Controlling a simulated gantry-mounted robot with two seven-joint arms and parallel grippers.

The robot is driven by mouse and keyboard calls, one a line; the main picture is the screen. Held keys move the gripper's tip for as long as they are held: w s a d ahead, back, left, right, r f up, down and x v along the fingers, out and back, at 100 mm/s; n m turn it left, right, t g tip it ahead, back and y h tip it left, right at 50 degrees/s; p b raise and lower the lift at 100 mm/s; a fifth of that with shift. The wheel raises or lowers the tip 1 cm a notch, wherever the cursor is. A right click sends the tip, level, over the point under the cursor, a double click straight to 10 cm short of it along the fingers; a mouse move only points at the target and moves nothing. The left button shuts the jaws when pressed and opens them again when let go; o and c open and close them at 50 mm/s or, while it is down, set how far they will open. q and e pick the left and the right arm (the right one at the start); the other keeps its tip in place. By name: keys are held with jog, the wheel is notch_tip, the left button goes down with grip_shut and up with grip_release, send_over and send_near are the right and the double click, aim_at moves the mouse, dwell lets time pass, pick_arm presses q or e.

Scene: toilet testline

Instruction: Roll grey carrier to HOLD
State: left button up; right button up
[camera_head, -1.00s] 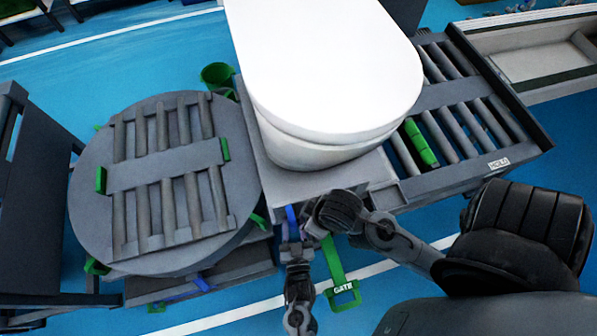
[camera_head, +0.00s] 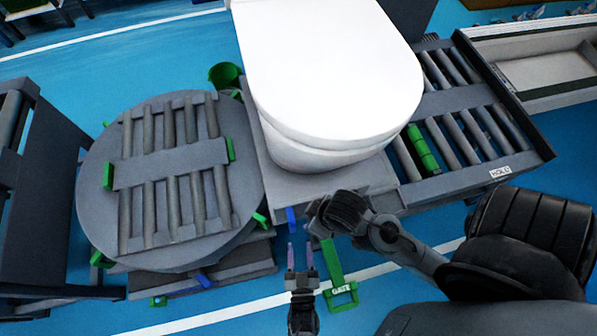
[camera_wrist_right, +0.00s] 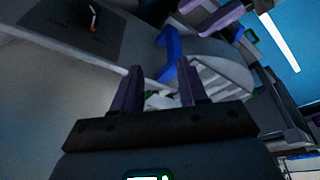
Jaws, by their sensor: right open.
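The grey carrier (camera_head: 343,190) is under a large white toilet (camera_head: 330,80), which hides most of it. A blue handle (camera_head: 291,219) stands at its front edge; a blue handle also shows in the right wrist view (camera_wrist_right: 168,55). The roller lane labelled HOLD (camera_head: 500,172) lies to the right of the carrier. My right gripper (camera_wrist_right: 157,88) is open, its purple fingers apart and the blue handle just beyond them. In the head view its fingers are mostly hidden. My left gripper (camera_head: 299,247) is open and empty, below the blue handle and apart from it.
A round turntable with rollers (camera_head: 170,185) stands left of the carrier. A green GATE handle (camera_head: 336,275) sticks out in front. A green roller-like stop (camera_head: 423,150) lies across the HOLD lane's near side. A green cup (camera_head: 224,75) is behind the turntable.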

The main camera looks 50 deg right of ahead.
pick_arm(q)
jog(key=v, duration=0.2)
jog(key=shift+s+a, duration=0.1)
jog(key=shift+a, duration=0.3)
